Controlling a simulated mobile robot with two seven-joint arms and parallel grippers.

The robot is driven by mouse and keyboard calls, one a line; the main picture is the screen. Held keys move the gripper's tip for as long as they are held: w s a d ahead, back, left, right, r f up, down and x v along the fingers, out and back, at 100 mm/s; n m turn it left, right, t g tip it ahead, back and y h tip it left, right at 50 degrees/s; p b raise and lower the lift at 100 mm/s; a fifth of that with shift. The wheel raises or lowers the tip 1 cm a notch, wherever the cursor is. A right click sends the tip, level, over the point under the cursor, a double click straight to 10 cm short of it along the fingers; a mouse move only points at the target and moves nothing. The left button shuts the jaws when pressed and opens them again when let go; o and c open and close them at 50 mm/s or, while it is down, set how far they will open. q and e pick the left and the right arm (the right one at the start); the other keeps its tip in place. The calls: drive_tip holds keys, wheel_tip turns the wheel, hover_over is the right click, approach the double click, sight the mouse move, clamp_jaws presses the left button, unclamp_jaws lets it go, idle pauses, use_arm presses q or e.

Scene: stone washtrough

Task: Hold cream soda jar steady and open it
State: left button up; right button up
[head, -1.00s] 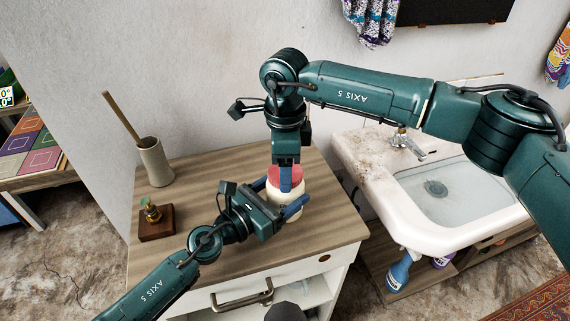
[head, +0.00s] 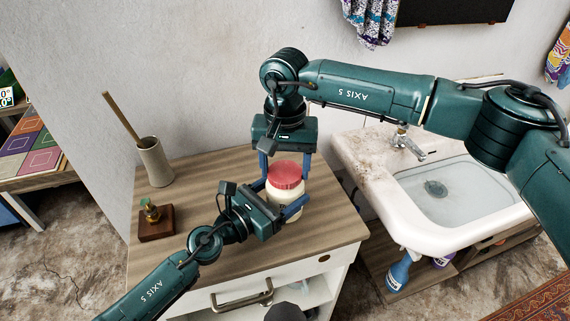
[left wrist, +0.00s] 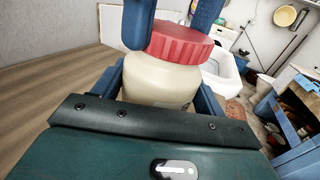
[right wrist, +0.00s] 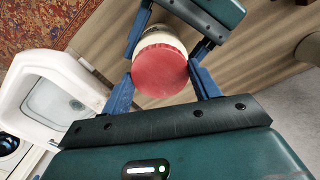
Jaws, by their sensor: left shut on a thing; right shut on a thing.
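The cream soda jar (head: 283,201) stands upright on the wooden cabinet top, with a cream body and a red ribbed lid (head: 286,172). The lid sits on the jar. My left gripper (head: 279,197) comes in low from the left and is shut on the jar's body, which fills its jaws in the left wrist view (left wrist: 160,82). My right gripper (head: 285,170) points down from above and is shut on the lid, one finger on each side. The lid also shows from above in the right wrist view (right wrist: 160,72). Part of the label is hidden by my left gripper.
On the cabinet top (head: 215,170) stand a brush in a beige holder (head: 155,163) and a soap bottle on a wooden block (head: 157,231), left of the jar. A sink (head: 455,195) stands to the right. A wall is behind.

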sight(285, 171)
drive_tip(key=shift+r, duration=0.15)
idle(0.3)
drive_tip(key=shift+r, duration=0.95)
drive_tip(key=shift+r, duration=2)
use_arm(q)
drive_tip(key=o, duration=2)
drive_tip(key=shift+c, duration=0.2)
drive_tip(key=shift+s+a, duration=0.1)
